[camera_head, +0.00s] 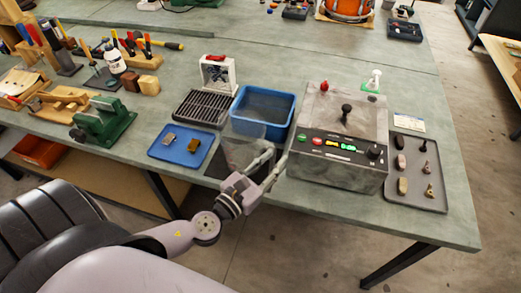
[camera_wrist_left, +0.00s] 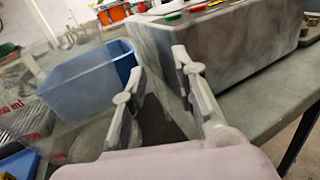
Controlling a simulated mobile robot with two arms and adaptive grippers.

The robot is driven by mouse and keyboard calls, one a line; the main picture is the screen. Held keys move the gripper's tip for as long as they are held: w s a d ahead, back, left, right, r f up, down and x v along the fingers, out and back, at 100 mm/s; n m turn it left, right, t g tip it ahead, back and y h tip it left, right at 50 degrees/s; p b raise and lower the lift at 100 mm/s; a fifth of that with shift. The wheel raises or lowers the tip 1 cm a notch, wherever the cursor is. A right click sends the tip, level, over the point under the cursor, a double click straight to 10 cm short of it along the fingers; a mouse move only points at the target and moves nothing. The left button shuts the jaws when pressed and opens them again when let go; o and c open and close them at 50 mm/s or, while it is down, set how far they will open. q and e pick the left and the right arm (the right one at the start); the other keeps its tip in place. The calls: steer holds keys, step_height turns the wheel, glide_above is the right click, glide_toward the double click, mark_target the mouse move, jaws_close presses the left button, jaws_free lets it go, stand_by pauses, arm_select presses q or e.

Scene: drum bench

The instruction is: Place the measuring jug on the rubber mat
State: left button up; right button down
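The measuring jug (camera_head: 240,148) is clear and stands upright at the bench's front edge, before the blue bin. In the left wrist view the jug (camera_wrist_left: 28,125), with red markings, fills the left side. My left gripper (camera_head: 276,157) is at the jug's right side, its fingers apart. In the wrist view the gripper (camera_wrist_left: 160,66) shows a gap between its fingers; the left finger overlaps the clear jug, and I cannot tell if they touch. My right gripper is out of view.
The blue bin (camera_head: 263,93) stands behind the jug. A grey control box (camera_head: 342,165) stands close right of my gripper. A blue tray (camera_head: 164,154) with two blocks lies left of the jug. A dark tray (camera_head: 432,198) of small parts lies far right.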

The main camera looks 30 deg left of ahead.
arm_select(q)
steer(key=s+a+b, duration=0.2)
steer(key=s+b, duration=0.3)
steer(key=s, duration=0.7)
stand_by(0.4)
